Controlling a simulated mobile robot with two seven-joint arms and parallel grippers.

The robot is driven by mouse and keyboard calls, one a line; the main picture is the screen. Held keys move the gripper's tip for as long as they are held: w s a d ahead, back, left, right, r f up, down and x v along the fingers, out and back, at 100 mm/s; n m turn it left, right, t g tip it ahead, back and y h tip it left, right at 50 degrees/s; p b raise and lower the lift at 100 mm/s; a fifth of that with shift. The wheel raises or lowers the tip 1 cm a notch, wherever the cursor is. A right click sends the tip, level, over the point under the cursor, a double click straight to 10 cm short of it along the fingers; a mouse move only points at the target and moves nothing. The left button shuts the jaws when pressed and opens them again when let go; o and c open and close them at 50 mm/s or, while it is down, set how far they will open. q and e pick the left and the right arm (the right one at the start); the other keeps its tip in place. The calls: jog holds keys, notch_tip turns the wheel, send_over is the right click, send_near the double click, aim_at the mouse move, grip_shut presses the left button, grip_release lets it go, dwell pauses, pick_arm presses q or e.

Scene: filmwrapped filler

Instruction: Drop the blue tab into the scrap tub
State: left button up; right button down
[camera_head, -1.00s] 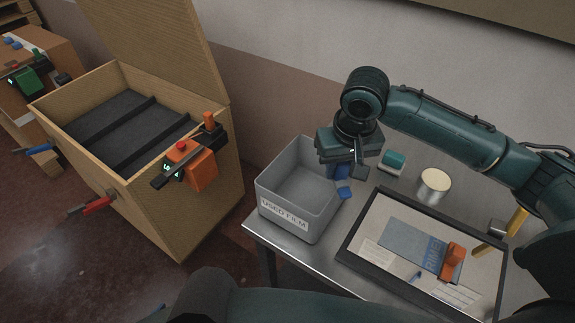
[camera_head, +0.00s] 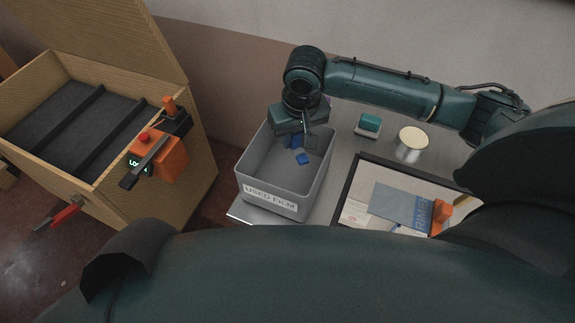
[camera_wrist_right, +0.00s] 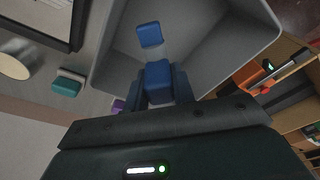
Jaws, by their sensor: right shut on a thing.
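The grey scrap tub (camera_head: 272,174), labelled USED FILM, stands at the table's left end; its inside also fills much of the right wrist view (camera_wrist_right: 222,50). My right gripper (camera_head: 298,141) is over the tub's far part, pointing down. In the wrist view it is shut on a blue piece (camera_wrist_right: 158,75). A second blue piece, the tab (camera_wrist_right: 150,35), shows just beyond the fingertips, with a faint clear strip between the two. In the head view the tab (camera_head: 303,158) appears within the tub's opening; its exact height is unclear. My left gripper is out of view.
Right of the tub are a teal-topped block (camera_head: 369,123), a pale-lidded tin (camera_head: 411,142) and a dark-framed tray (camera_head: 357,187) with an orange tool (camera_head: 440,212). An open wooden crate (camera_head: 190,185) with an orange clamp (camera_head: 160,158) stands left.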

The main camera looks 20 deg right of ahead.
jog(key=shift+f, duration=0.35)
jog(key=c, duration=1.1)
grip_release()
notch_tip(320, 180, up, 13)
jog(key=s, duration=0.2)
